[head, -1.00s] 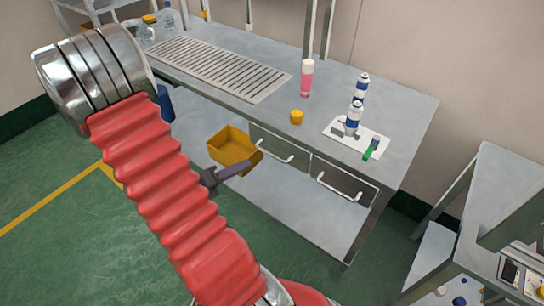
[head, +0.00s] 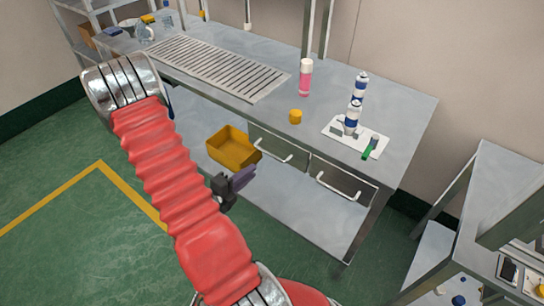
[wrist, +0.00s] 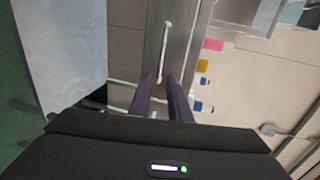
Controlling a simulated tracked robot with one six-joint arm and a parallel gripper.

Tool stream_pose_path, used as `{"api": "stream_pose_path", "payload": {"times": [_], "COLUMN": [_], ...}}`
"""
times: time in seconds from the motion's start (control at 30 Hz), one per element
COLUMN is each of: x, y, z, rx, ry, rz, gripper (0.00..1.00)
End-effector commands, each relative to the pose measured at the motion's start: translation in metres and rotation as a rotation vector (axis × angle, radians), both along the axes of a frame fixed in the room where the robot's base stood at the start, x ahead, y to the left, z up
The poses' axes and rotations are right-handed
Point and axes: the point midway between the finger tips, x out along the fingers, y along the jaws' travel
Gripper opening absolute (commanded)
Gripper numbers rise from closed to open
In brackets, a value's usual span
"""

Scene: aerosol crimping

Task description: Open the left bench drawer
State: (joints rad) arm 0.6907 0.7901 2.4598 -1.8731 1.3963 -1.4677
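The left bench drawer (head: 268,142) is a grey front under the bench top and appears closed. Its white bar handle (head: 274,151) is clear of my gripper in the head view. My gripper (head: 252,177) is in front of the bench, a little below and left of that handle. In the wrist view a white handle (wrist: 165,45), seemingly the left drawer's, runs lengthwise on a grey front beyond the fingers. My fingers (wrist: 159,82) stand apart with nothing held, lined up near one end of that handle. The remaining distance is hard to tell.
The right drawer (head: 345,181) with its own handle is beside the left one. A yellow bin (head: 232,148) sits on the lower shelf. On the bench top are a pink bottle (head: 305,80), an orange cap (head: 295,116) and blue-white cans (head: 352,118). Green floor in front is clear.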

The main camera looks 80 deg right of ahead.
Motion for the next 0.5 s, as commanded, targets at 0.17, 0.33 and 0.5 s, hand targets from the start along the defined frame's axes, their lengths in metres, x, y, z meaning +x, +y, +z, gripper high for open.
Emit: {"api": "stream_pose_path", "payload": {"times": [0.17, 0.33, 0.5], "x": [-0.005, -0.012, -0.019], "y": [-0.01, -0.025, -0.041], "z": [-0.002, -0.006, -0.01], "rx": [0.0, 0.0, 0.0], "ry": [0.0, 0.0, 0.0], "rz": [-0.003, -0.003, -0.004], "gripper": [0.17, 0.17, 0.17]}}
